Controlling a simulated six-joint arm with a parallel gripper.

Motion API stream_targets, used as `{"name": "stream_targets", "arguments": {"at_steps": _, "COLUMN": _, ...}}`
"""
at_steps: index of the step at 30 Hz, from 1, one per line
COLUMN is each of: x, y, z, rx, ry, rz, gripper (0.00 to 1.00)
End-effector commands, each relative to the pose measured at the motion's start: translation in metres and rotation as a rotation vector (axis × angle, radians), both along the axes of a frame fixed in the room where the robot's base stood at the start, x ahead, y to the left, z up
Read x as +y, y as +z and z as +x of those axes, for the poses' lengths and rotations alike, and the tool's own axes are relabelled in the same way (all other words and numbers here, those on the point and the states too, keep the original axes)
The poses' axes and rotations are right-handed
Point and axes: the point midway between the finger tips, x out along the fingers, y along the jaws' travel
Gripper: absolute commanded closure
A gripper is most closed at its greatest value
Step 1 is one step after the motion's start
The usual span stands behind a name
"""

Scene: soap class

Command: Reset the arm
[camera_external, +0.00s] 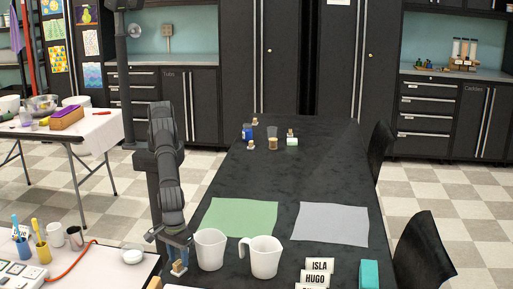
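My arm hangs down at the left end of the black table, and my gripper (178,255) points downward near the table's near left edge. A small tan and white item (178,268) shows directly below or between the fingertips. I cannot tell whether the fingers touch it. The gripper is small in view, and whether its fingers are open or shut is unclear. Two white pitchers, a left one (210,250) and a right one (263,257), stand just right of my gripper.
A green mat (240,216) and a grey mat (331,224) lie on the black table (330,165). Small items, including a blue one (247,131), stand at its far end. Name cards (317,266) and a teal block (369,274) are in front. Black chairs (424,250) line the right.

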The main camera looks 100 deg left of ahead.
Motion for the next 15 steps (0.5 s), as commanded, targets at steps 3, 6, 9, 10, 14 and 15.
{"name": "stream_targets", "arguments": {"at_steps": 3, "x": 0.001, "y": -0.025, "z": 0.000, "rx": 0.001, "ry": 0.000, "rz": 0.003, "gripper": 0.61}}
{"name": "stream_targets", "arguments": {"at_steps": 6, "x": -0.001, "y": -0.004, "z": 0.000, "rx": -0.002, "ry": 0.000, "rz": -0.004, "gripper": 0.61}}
{"name": "stream_targets", "arguments": {"at_steps": 9, "x": 0.000, "y": 0.007, "z": 0.000, "rx": -0.001, "ry": 0.000, "rz": -0.001, "gripper": 0.61}}
{"name": "stream_targets", "arguments": {"at_steps": 10, "x": 0.000, "y": 0.009, "z": 0.000, "rx": -0.001, "ry": 0.000, "rz": -0.001, "gripper": 0.61}}
{"name": "stream_targets", "arguments": {"at_steps": 14, "x": 0.000, "y": 0.017, "z": 0.000, "rx": -0.001, "ry": 0.000, "rz": -0.001, "gripper": 0.61}}
{"name": "stream_targets", "arguments": {"at_steps": 15, "x": 0.000, "y": 0.018, "z": 0.000, "rx": -0.001, "ry": 0.000, "rz": -0.001, "gripper": 0.61}}
